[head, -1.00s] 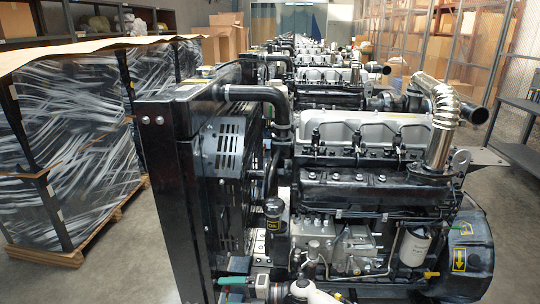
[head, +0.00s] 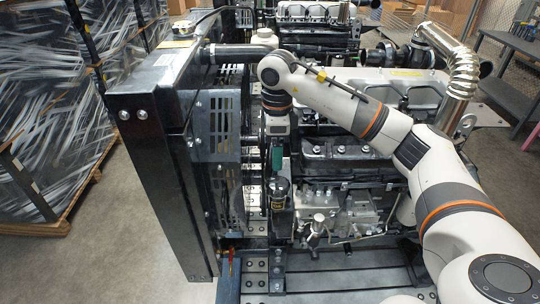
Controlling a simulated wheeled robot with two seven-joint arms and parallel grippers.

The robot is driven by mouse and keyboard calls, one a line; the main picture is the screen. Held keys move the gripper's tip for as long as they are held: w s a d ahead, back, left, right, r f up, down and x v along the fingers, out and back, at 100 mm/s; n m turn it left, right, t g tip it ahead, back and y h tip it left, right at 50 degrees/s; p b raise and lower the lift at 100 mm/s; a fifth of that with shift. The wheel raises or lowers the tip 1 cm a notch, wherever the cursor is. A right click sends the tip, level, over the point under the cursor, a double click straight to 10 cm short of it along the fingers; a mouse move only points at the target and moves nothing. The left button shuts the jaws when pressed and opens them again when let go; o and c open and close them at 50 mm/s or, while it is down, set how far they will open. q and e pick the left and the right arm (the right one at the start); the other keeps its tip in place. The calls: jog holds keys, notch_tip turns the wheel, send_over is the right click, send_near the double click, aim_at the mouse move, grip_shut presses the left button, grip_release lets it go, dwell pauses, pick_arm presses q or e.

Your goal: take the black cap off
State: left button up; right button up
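The black cap (head: 279,186) tops a dark upright cylinder with a yellow label, between the radiator frame and the engine block. My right arm reaches in from the right across the engine, and its wrist bends down over the cap. My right gripper (head: 277,160) points down just above the cap, with a green part showing at its lower end. The fingertips are small and seen from above, so I cannot tell whether they are apart or touch the cap. My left gripper is not in view.
The tall black radiator frame (head: 150,140) stands close left of the gripper. A black hose (head: 240,54) runs behind my wrist. The engine block (head: 345,155) and a shiny exhaust pipe (head: 458,65) are to the right.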

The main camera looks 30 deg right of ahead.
aim_at(278, 182)
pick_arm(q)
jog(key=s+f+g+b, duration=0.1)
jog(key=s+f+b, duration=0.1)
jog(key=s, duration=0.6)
pick_arm(e)
jog(key=shift+s+f, duration=1)
jog(key=shift+s, duration=0.2)
jog(key=shift+w+f+b, duration=0.15)
jog(key=shift+w+f, duration=0.15)
jog(key=shift+f, duration=0.25)
jog(key=shift+w+f+b, duration=0.15)
jog(key=shift+w+f, duration=0.15)
jog(key=shift+f, duration=0.25)
jog(key=shift+w+f+b, duration=0.15)
jog(key=shift+f+b, duration=0.4)
jog(key=shift+f, duration=0.65)
notch_tip(278, 182, down, 3)
jog(key=b, duration=0.2)
jog(key=shift+f+b, duration=0.2)
jog(key=shift+b, duration=0.1)
jog(key=shift+s, duration=0.25)
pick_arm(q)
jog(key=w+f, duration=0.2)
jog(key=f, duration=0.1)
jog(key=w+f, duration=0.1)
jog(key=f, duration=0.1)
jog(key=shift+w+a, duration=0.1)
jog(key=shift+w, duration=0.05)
